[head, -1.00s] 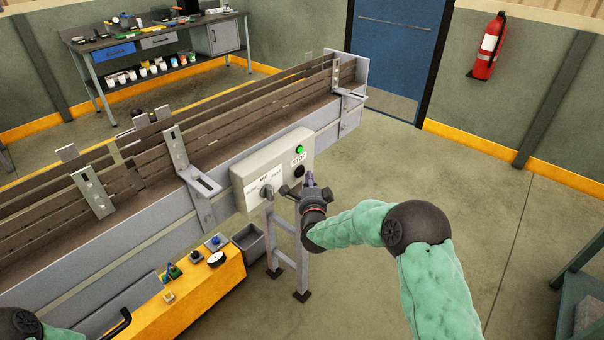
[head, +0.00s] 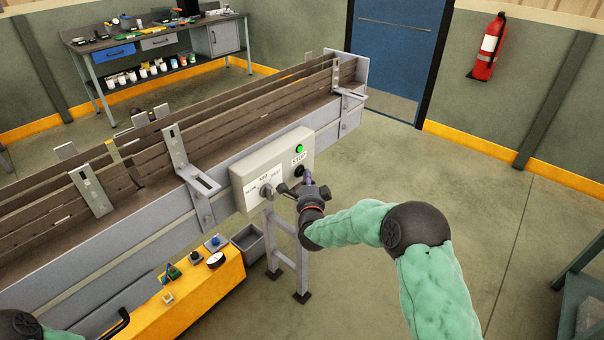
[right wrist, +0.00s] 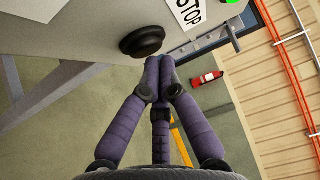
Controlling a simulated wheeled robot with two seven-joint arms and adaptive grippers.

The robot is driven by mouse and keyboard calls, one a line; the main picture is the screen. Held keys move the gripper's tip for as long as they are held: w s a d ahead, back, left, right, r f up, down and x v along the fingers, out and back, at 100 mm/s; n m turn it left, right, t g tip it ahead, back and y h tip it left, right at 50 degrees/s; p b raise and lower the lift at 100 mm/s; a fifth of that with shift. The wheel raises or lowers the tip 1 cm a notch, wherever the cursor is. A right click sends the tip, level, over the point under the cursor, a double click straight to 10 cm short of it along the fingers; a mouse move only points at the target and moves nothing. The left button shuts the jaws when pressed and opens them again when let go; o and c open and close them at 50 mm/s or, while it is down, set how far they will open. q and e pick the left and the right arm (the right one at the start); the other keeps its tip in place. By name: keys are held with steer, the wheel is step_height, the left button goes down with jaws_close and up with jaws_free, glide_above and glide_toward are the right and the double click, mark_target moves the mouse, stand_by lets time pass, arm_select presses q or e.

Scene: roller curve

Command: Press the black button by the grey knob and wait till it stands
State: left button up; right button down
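The black button (head: 299,170) sits on the light grey control box, below a STOP label and a lit green lamp (head: 299,149). The button also shows large in the right wrist view (right wrist: 143,41). The grey knob (head: 266,191) is left of it on the same box. My right gripper (head: 307,176) is at the box's lower right. In the right wrist view its fingers (right wrist: 160,62) are closed together and empty, with the tips just below and right of the button. I cannot tell if they touch it. My left gripper is out of view.
The control box (head: 244,183) is fixed to the side of a long conveyor (head: 335,110) with rails and brackets. A yellow bench (head: 215,285) with small parts and a grey bin (head: 248,242) stand below. The floor to the right is open.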

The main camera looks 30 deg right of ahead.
steer(key=shift+w+a+b, duration=0.15)
steer(key=shift+w+b, duration=0.15)
steer(key=shift+w, duration=0.05)
stand_by(0.6)
steer(key=shift+w+r, duration=0.15)
steer(key=shift+r, duration=0.25)
stand_by(0.6)
steer(key=shift+s+f+b, duration=0.15)
steer(key=shift+s+b, duration=0.05)
steer(key=shift+b, duration=0.3)
steer(key=shift+s+f, duration=0.15)
steer(key=shift+s, duration=0.2)
steer(key=shift+s+d+f+b, duration=0.1)
steer(key=shift+s+d+b, duration=0.25)
steer(key=shift+s, duration=0.45)
steer(key=shift+s+d+r+b, duration=0.1)
steer(key=shift+s+d+b, duration=0.25)
steer(key=shift+s, duration=0.5)
steer(key=shift+s+d+f+b, duration=0.1)
steer(key=shift+s+d+b, duration=0.1)
steer(key=shift+s+d, duration=0.45)
steer(key=shift+s+a, duration=0.1)
steer(key=shift+a, duration=0.1)
